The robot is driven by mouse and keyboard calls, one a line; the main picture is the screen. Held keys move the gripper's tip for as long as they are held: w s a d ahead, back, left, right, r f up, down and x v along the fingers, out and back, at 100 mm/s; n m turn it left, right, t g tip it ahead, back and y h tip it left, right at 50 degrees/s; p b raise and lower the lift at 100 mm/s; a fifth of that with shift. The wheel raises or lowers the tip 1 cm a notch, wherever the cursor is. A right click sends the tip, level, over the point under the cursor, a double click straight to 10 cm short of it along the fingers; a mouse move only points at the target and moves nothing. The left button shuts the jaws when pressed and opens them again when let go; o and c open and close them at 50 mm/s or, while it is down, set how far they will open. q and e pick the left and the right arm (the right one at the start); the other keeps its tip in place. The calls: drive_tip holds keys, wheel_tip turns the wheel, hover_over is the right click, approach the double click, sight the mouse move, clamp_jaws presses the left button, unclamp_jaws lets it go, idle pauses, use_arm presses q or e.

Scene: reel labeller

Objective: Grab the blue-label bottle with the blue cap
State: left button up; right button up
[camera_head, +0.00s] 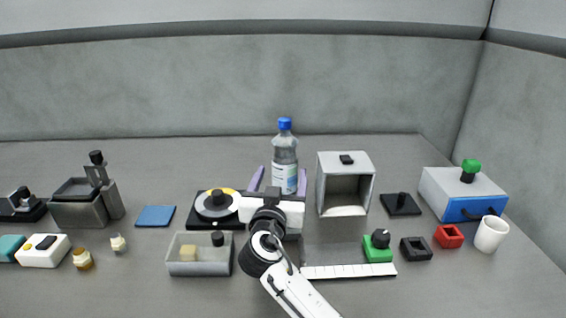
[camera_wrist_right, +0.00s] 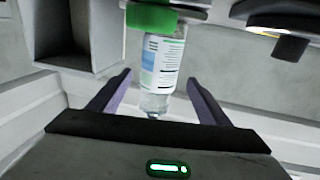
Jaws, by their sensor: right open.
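The clear bottle with the blue cap (camera_head: 285,152) stands upright at the back middle of the table. Its label is white with light blue, and its lower part is hidden by my right gripper in the head view. My right gripper (camera_head: 280,176) is open, with one purple finger to each side of the bottle in that view. In the right wrist view the bottle (camera_wrist_right: 162,68) appears inverted, in line with the gap between the open fingertips (camera_wrist_right: 159,80). I cannot tell whether it is between them or just beyond. A green part (camera_wrist_right: 150,18) shows at its upper end there. My left gripper is out of view.
A grey open box (camera_head: 344,198) stands close right of the bottle, and a black reel device (camera_head: 217,204) close left. A grey tray (camera_head: 201,262) lies in front. A blue-fronted white box (camera_head: 462,193) is far right. The table behind the bottle is clear up to the wall.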

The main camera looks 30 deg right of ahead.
sight(285, 164)
drive_tip(key=p+x, duration=0.1)
drive_tip(key=x, duration=0.4)
drive_tip(key=shift+d+p, duration=0.15)
drive_tip(key=shift+p, duration=0.15)
drive_tip(key=shift+w+d, duration=0.15)
drive_tip(key=c, duration=1.6)
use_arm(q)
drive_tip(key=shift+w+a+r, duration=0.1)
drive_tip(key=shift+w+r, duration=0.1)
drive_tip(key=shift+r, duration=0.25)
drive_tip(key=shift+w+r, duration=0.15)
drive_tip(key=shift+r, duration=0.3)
use_arm(e)
drive_tip(key=shift+o, duration=0.2)
drive_tip(key=shift+r, duration=0.2)
